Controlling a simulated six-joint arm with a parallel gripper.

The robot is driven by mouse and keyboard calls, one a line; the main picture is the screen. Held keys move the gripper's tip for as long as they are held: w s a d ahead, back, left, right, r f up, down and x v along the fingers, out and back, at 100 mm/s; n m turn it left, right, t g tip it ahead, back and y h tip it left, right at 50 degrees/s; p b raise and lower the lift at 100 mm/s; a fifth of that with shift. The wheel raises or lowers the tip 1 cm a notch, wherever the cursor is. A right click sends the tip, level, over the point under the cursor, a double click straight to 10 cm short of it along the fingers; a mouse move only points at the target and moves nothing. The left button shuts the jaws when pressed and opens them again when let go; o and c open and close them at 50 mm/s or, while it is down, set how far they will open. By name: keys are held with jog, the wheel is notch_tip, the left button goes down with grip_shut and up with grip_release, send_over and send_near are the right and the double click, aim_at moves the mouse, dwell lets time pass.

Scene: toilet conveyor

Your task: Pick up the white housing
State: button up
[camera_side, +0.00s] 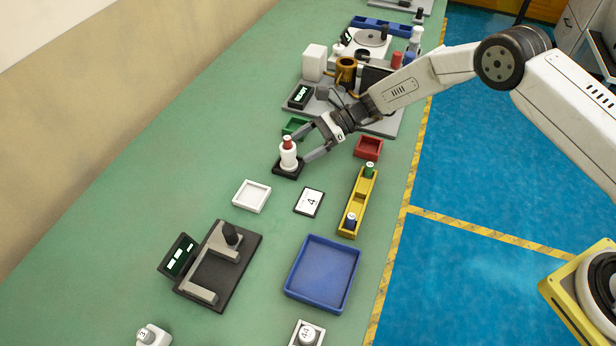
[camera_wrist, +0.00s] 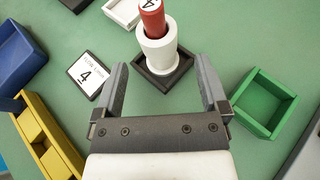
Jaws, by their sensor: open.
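The white housing (camera_side: 289,157) stands upright on a small black base (camera_side: 283,172), with a red cylinder (camera_side: 287,141) in its top. In the wrist view the white housing (camera_wrist: 160,52) is ahead of my gripper, roughly centred, and the red cylinder (camera_wrist: 151,18) carries a "4" label. My gripper (camera_wrist: 163,85) is open, its two fingers apart and pointing toward the housing. In the side view my gripper (camera_side: 306,146) is close to the housing on its right. The housing does not appear to be between the fingertips in the wrist view.
A green bin (camera_wrist: 264,103) lies right of my gripper in the wrist view. A card marked 4 (camera_side: 309,201), a white tray (camera_side: 252,196), a yellow rack (camera_side: 357,203), a red bin (camera_side: 368,148) and a blue tray (camera_side: 323,273) stand around on the green bench.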

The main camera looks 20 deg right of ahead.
aim_at(287, 155)
jog(key=shift+x, duration=2.5)
jog(key=shift+r, duration=0.15)
grip_shut()
